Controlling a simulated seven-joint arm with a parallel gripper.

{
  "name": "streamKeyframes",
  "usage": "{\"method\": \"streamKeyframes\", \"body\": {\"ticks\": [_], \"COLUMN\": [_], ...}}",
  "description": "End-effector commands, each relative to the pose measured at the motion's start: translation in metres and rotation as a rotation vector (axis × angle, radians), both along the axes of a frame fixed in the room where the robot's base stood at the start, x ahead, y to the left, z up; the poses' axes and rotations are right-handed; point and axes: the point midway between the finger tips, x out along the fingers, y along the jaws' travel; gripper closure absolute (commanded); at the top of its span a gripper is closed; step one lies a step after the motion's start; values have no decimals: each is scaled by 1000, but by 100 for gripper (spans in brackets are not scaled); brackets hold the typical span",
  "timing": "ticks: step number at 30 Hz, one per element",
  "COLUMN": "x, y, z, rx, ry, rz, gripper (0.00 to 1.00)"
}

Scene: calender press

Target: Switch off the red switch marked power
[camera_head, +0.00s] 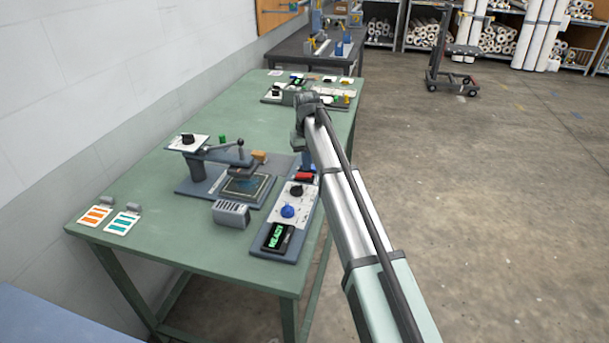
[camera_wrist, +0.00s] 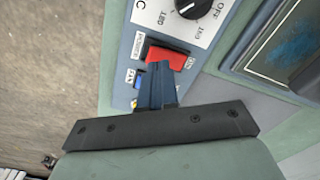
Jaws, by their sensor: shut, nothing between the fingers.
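The red rocker switch (camera_wrist: 166,57) sits on the blue-and-white control panel in the wrist view, with a label beside it that seems to read POWER and "ON" near its right end. In the head view the red switch (camera_head: 305,176) is at the far end of the panel (camera_head: 292,247). My gripper (camera_wrist: 155,66) is shut and empty; its blue fingertips overlap the switch's near edge in the wrist view. I cannot tell whether they touch it. In the head view my gripper (camera_head: 309,160) is just beyond the switch, partly hidden by my arm.
A small blue button (camera_wrist: 143,103) lies near the fingers, partly hidden. A black dial (camera_wrist: 193,5) is on the panel. The press (camera_head: 245,186) stands left of the panel, with a grey vented block (camera_head: 231,213) in front. Another panel set (camera_head: 333,95) is farther back on the green table (camera_head: 150,225).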

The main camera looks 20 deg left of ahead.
Motion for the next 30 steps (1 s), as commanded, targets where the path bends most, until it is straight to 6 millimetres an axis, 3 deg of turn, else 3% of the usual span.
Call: {"method": "streamKeyframes", "body": {"ticks": [30], "x": [0], "y": [0], "z": [-12], "rx": [0], "ry": [0], "rz": [0], "gripper": [100]}}
